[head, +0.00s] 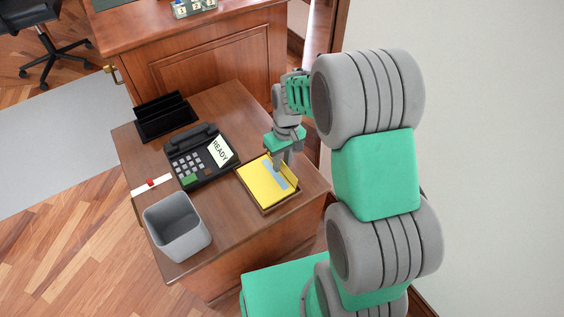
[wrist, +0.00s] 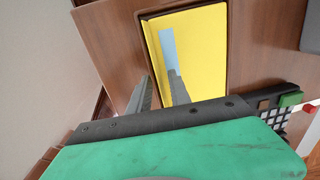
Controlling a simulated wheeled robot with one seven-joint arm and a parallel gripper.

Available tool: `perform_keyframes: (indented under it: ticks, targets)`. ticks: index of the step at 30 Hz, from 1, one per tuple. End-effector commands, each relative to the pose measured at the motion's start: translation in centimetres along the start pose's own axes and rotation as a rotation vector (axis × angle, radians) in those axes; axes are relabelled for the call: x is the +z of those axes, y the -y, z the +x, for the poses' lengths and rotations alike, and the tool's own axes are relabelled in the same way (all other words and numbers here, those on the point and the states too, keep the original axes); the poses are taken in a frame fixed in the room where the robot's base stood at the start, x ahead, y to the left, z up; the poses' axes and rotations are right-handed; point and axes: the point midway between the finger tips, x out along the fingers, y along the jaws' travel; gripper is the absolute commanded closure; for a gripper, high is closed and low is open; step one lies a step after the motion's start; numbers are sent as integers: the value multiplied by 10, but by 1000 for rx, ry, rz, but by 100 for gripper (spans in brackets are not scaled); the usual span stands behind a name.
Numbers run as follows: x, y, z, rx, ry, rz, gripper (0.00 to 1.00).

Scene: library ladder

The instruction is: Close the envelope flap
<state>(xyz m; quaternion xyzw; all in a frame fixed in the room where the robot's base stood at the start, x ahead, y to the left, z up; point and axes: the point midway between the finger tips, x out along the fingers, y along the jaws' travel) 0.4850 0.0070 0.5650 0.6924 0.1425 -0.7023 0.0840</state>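A yellow envelope (head: 262,187) lies flat in a shallow brown wooden tray (head: 266,212) on the small desk. A blue-grey strip (head: 270,174) runs along it, also seen in the wrist view (wrist: 167,45). A narrow yellow band (wrist: 151,42) beyond a crease runs along the envelope's left edge in the wrist view; it may be the flap, but its angle is unclear. My gripper (head: 284,161) is over the tray's far side, pointing down. In the wrist view its two grey fingers (wrist: 160,88) stand apart with nothing between them, and hide part of the envelope.
A black desk phone (head: 200,158) with a READY card sits left of the tray. A grey bin (head: 177,226), a black letter holder (head: 165,115) and a white strip with a red piece (head: 151,184) are further left. A larger wooden desk (head: 215,55) stands behind.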

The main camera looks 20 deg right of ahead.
Motion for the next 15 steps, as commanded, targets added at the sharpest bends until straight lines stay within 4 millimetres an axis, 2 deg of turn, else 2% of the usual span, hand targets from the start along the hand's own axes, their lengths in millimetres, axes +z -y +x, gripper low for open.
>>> perform_keyframes:
  ticks: [3,11,15]
  targets:
    - [0,0,0,0,0,0,78]
    - [0,0,-1,0,0,0,99]
    - [0,0,-1,0,0,0,100]
